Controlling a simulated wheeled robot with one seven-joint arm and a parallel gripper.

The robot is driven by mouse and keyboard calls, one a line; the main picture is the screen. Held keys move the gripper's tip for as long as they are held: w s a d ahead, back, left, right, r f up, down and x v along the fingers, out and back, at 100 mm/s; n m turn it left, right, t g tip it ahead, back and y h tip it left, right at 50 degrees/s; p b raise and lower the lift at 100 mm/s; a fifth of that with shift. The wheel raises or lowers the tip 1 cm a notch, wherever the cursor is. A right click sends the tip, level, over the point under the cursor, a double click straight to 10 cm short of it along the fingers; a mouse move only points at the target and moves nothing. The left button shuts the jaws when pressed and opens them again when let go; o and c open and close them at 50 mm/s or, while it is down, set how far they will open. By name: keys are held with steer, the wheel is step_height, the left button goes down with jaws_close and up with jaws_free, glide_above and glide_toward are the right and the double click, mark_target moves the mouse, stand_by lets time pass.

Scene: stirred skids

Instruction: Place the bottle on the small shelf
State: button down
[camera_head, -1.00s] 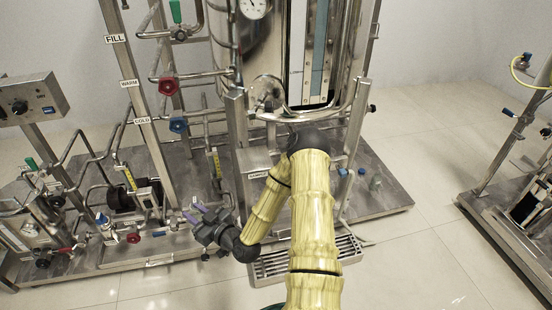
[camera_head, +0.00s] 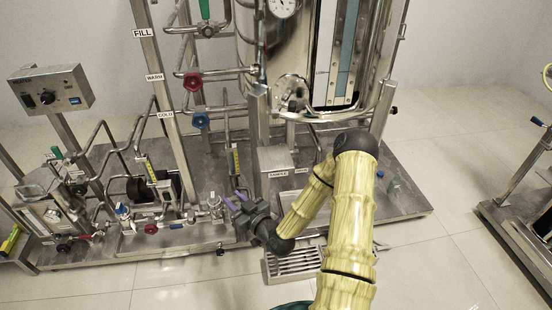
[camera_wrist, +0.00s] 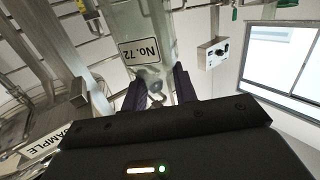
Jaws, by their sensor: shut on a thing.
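My gripper (camera_head: 235,201) is low in front of the steel skid, its purple fingers pointing up and left. In the wrist view, my gripper (camera_wrist: 157,82) is shut on a clear, greyish bottle (camera_wrist: 148,22) labelled "No. 72". The fingers are around its narrow end, and its wider body extends away from me. In the head view I cannot clearly separate the bottle from the pipework behind it. A steel box marked SAMPLE (camera_head: 274,166) stands right of my gripper. Which surface is the small shelf is unclear.
A slotted steel tray (camera_head: 290,263) lies low at the skid's front, beneath my arm. A small bottle (camera_head: 393,187) stands on the skid at right. Valves and pipes crowd the left, including a red handwheel (camera_head: 193,81). The tiled floor (camera_head: 445,270) is clear at front right.

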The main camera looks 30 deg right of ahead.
steer(key=s+d+r+p, duration=0.5)
steer(key=d+r+p, duration=0.4)
steer(key=d+p, duration=0.1)
steer(key=s+d+r+h+p, duration=0.1)
steer(key=s+d+r+p, duration=0.5)
steer(key=d+r+p, duration=0.3)
steer(key=d+p, duration=0.2)
steer(key=p, duration=0.1)
steer(key=shift+s+m+p, duration=0.15)
steer(key=shift+m+p, duration=0.15)
steer(key=shift+m, duration=0.1)
steer(key=r+p+x, duration=0.1)
steer(key=x, duration=1.3)
steer(key=shift+w, duration=0.2)
steer(key=w, duration=0.1)
steer(key=w+f, duration=0.1)
steer(key=w, duration=0.1)
steer(key=shift+w+a+f, duration=0.2)
steer(key=shift+w+a, duration=0.1)
steer(key=shift+a, duration=0.05)
